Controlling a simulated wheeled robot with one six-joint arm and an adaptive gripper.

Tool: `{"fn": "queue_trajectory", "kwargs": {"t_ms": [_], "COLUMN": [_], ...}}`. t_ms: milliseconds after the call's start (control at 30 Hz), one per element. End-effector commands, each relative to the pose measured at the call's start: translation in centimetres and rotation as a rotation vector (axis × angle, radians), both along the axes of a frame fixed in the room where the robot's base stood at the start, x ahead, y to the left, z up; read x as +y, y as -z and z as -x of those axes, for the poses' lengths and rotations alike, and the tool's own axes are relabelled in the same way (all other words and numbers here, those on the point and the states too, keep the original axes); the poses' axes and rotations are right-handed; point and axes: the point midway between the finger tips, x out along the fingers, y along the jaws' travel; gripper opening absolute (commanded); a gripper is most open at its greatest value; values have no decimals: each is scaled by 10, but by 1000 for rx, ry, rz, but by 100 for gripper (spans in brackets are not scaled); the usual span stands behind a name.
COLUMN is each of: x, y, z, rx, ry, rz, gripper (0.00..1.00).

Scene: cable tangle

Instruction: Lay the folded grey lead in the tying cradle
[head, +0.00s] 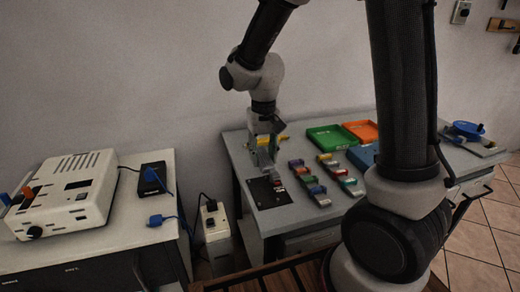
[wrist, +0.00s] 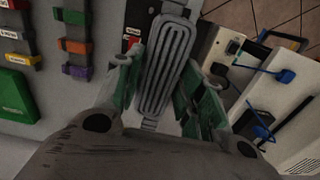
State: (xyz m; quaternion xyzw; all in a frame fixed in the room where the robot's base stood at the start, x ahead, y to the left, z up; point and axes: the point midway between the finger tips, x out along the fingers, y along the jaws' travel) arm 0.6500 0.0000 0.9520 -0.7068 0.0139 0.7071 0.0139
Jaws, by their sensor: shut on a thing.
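The folded grey lead (wrist: 160,70) shows in the wrist view as a flat bundle of long parallel loops, strapped near its lower end. My gripper (wrist: 164,62) is shut on it, with green-padded fingers on both sides. In the head view my gripper (head: 265,150) is over the left part of the grey bench, above a black plate (head: 266,194) with a small red mark. Part of the black plate (wrist: 138,14) also shows beyond the lead in the wrist view. I cannot tell for certain which part is the tying cradle, or whether the lead touches anything below.
Rows of coloured, labelled clips (head: 307,179) lie right of the black plate. Green (head: 328,138), orange (head: 362,130) and blue (head: 362,156) trays stand behind. A socket strip (head: 214,222) stands in the gap left of the bench. A white device (head: 66,196) sits on the left table.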

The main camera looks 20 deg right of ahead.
Motion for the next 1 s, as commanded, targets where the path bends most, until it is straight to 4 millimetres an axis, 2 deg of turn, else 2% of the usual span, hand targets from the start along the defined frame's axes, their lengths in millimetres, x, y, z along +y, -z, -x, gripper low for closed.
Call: {"fn": "queue_trajectory", "kwargs": {"t_ms": [267,800,1000], "x": [0,0,1], "y": [16,85,102], "z": [0,1,0], "rx": [3,3,1], "ry": [-42,-40,-40], "rz": [1,0,-1], "gripper": [13,13,13]}}
